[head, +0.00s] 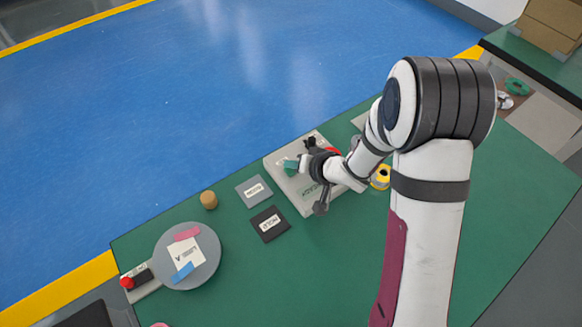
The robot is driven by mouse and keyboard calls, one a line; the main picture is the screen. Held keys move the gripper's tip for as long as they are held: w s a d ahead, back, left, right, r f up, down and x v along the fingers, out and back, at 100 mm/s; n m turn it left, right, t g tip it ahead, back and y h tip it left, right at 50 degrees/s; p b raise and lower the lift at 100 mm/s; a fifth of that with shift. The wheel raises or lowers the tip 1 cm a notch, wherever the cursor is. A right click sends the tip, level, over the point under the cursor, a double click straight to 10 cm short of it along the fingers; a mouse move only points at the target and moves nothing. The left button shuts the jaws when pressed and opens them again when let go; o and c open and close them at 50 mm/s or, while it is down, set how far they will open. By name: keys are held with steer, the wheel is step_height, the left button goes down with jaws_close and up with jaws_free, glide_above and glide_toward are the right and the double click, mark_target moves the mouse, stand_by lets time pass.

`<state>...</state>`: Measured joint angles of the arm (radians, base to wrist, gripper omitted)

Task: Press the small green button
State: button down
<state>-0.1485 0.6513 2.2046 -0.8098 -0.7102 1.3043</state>
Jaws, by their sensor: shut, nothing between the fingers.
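A light grey panel (281,160) with a printed label lies on the green table, under the end of my arm. A small green block-like thing (291,167) shows at its left part, right beside my gripper. I cannot tell for sure whether it is the green button or whether it is touched. My gripper (304,163) is shut and empty, low over the panel. Its fingertips are small and partly hidden by its own dark body. My wrist covers the panel's right part, where a bit of red (333,150) shows.
Left of the panel lie a grey card (254,199), a black card (269,233), a brown cylinder (209,199) and a grey disc (206,273) with taped paper. A red knob (127,282) stands far left. A yellow ring (381,184) sits right of my wrist. The front table is clear.

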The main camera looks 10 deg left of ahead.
mark_target(293, 173)
steer(key=shift+f, duration=0.5)
stand_by(0.7)
stand_by(0.3)
steer(key=shift+r, duration=0.95)
steer(key=shift+r, duration=2.5)
